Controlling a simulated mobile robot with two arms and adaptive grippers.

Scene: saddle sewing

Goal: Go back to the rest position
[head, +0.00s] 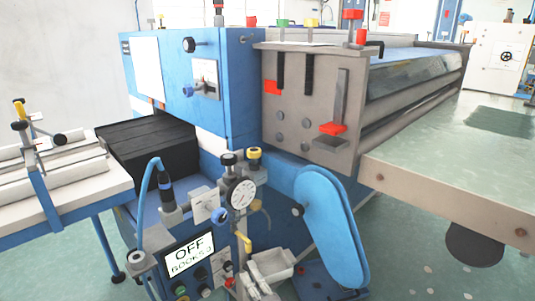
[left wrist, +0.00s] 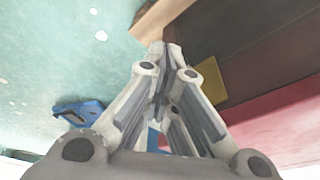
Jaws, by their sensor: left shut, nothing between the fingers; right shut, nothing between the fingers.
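My left gripper (left wrist: 165,55) fills the middle of the left wrist view. Its pale grey fingers meet at the tips, shut with nothing between them. My right gripper (head: 262,272) shows small at the bottom middle of the head view, pale grey and partly cut off by the lower edge. It is shut and I see nothing held in it. It appears in front of the blue machine (head: 220,115), near the machine's lower front fittings. I do not make out the left gripper in the head view.
A panel reading "OFF" (head: 190,252) and a dial gauge (head: 241,193) are on the machine's front. A blue rounded cover (head: 332,225) stands right of them. A grey-green table (head: 450,165) extends right. A white rack (head: 65,180) is left. Green floor shows at lower right.

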